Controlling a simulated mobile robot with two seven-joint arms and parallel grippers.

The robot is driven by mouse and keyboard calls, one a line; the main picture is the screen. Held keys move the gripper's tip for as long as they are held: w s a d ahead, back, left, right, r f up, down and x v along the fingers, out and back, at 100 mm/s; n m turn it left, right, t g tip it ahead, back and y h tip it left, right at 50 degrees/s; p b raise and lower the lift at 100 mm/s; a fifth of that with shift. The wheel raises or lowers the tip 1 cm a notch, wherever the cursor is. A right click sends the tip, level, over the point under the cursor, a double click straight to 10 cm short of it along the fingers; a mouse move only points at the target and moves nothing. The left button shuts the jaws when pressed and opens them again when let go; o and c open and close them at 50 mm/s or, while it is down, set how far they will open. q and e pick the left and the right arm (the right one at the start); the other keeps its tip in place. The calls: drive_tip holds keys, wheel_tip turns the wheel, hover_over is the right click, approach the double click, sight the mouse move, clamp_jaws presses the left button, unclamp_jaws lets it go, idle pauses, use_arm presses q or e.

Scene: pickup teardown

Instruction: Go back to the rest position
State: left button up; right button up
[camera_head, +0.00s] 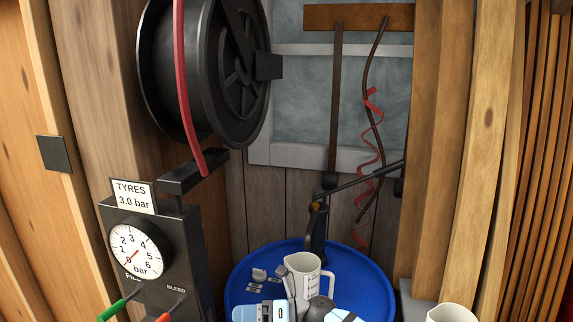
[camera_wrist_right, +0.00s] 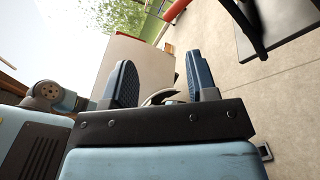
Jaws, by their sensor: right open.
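My right gripper (camera_wrist_right: 161,80) is open in the right wrist view, its two dark ribbed fingers standing apart. A small pale curved thing shows beyond and between the fingers; I cannot tell what it is, and nothing is clearly held. In the head view, light blue and grey parts of my own arms show at the bottom edge, over the near part of a round blue drum top (camera_head: 343,268).
A white measuring jug (camera_head: 305,275) stands on the drum top beside small grey pieces (camera_head: 258,275). A tyre gauge post (camera_head: 137,251) with green and red hose ends stands left, below a black hose reel (camera_head: 205,70). Another white cup (camera_head: 451,313) is at the lower right.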

drive_tip(key=s+d+f+n+t+h+p, duration=0.1)
drive_tip(key=s+d+f+n+t+h, duration=0.5)
drive_tip(key=s+d+f+n, duration=0.4)
drive_tip(key=s+d+f+n+t+h+p, duration=0.1)
drive_tip(key=s+d+f+n+t+h, duration=0.5)
drive_tip(key=s+d+n, duration=1)
wheel_tip(320, 180, down, 5)
drive_tip(key=d+n+h, duration=0.2)
drive_tip(key=n, duration=0.3)
drive_tip(key=shift+d+r+n+h, duration=0.2)
drive_tip(key=shift+d+n+h, duration=0.1)
drive_tip(key=shift+h, duration=0.1)
drive_tip(key=shift+c, duration=0.5)
